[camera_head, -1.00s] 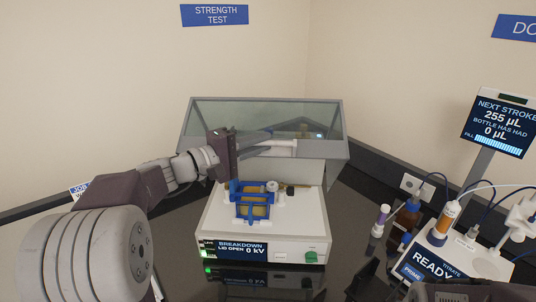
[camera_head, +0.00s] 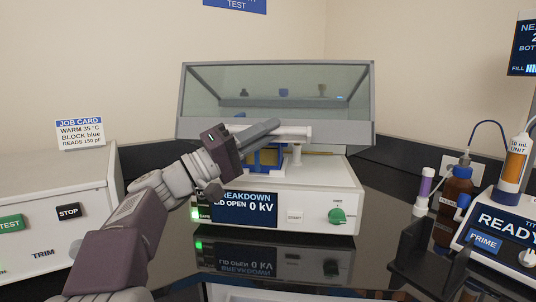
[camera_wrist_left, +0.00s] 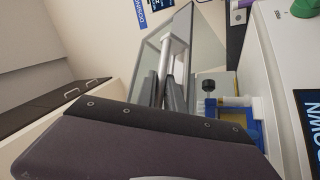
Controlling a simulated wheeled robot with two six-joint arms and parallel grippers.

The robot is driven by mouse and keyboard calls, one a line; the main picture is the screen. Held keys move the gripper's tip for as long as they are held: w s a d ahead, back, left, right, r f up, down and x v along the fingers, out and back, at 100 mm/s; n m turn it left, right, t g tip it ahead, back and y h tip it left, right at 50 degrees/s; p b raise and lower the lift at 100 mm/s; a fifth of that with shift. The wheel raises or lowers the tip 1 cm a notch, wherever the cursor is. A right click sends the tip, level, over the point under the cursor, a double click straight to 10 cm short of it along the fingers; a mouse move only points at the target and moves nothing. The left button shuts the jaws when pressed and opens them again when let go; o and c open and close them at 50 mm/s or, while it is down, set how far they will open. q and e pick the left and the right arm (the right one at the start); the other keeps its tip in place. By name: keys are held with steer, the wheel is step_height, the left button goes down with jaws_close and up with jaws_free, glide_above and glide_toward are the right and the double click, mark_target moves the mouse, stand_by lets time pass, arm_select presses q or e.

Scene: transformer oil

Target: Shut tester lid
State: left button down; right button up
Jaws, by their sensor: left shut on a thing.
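The tester (camera_head: 300,215) is a white box whose screen (camera_head: 246,206) reads BREAKDOWN, LID OPEN, 0 kV. Its clear lid (camera_head: 280,85) with a grey frame is raised over the box, with a gap below its front edge. My left gripper (camera_head: 270,129) is shut on the pale handle bar (camera_head: 298,133) at the lid's front. The bar also shows between the fingers in the left wrist view (camera_wrist_left: 172,58). A blue-framed cell (camera_head: 266,158) stands on the tester under the lid, partly hidden by my gripper.
A white unit (camera_head: 50,200) with STOP and TEST buttons stands at the left. Dark glossy bench lies in front of the tester.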

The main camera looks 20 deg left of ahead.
arm_select(q)
step_height(320, 180, down, 13)
steer(key=w+m+h+b, duration=0.3)
steer(key=m+b, duration=0.1)
steer(key=b, duration=1)
steer(key=shift+a, duration=0.35)
steer(key=c, duration=1.7)
jaws_free()
steer(key=shift+r, duration=0.1)
steer(key=shift+s, duration=0.1)
steer(key=s+a, duration=0.3)
steer(key=s+a+f+p, duration=0.1)
steer(key=s+a, duration=0.2)
steer(key=a, duration=0.1)
steer(key=s+a+p, duration=0.1)
steer(key=s+a, duration=0.2)
steer(key=a, duration=0.1)
steer(key=shift+s+f, duration=0.25)
